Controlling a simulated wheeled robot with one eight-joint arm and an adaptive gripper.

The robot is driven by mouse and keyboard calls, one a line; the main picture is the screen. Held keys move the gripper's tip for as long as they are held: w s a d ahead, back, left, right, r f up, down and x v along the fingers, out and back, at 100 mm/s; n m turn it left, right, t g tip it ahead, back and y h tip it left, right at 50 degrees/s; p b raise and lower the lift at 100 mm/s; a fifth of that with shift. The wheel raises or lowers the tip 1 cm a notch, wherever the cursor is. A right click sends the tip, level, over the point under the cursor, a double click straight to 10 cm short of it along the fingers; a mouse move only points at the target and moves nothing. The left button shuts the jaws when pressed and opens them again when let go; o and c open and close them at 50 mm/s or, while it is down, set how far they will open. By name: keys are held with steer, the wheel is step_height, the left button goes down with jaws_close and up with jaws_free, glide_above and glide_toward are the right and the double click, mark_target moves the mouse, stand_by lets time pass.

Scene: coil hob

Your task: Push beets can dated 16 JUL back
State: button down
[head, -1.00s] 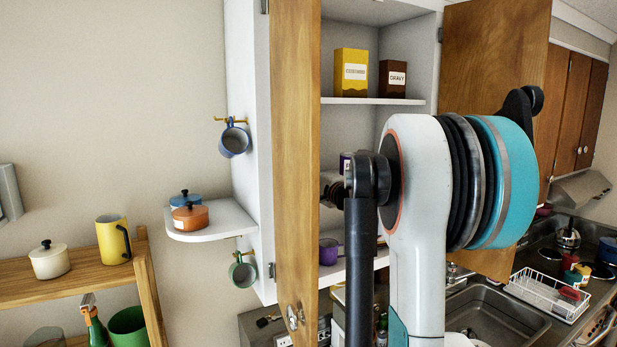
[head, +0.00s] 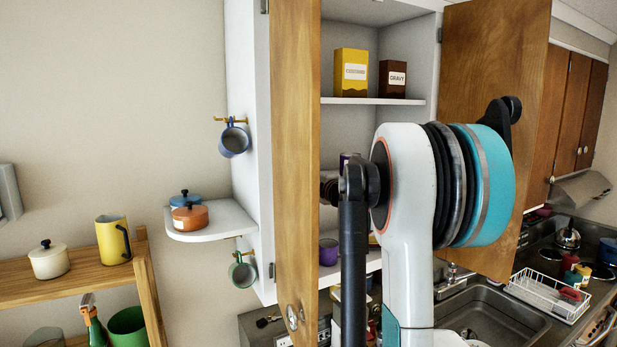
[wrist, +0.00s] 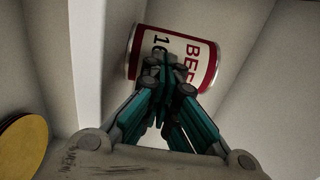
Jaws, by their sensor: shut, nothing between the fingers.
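The beets can (wrist: 207,52) has a red and white label and shows in the wrist view, inside a pale cabinet space. The letters "BEE" and the figures "16" can be read sideways on it; the rest of the date is hidden behind my fingers. My gripper (wrist: 166,72) is shut and empty, with its tips in front of the label. I cannot tell whether the tips touch the can. In the head view my arm and the cabinet door hide the can and the gripper.
The open cabinet door (head: 295,150) stands left of my arm, another door (head: 490,60) to the right. A yellow box (head: 351,72) and a brown gravy box (head: 392,78) stand on the upper shelf. A purple mug (head: 328,252) sits lower. A yellow round thing (wrist: 22,145) lies left in the wrist view.

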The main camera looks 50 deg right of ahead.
steer(key=shift+w, duration=0.25)
steer(key=shift+w+d, duration=0.15)
steer(key=shift+w, duration=0.15)
steer(key=shift+x, duration=0.95)
steer(key=b+v, duration=0.1)
steer(key=v, duration=1.1)
stand_by(0.7)
stand_by(0.4)
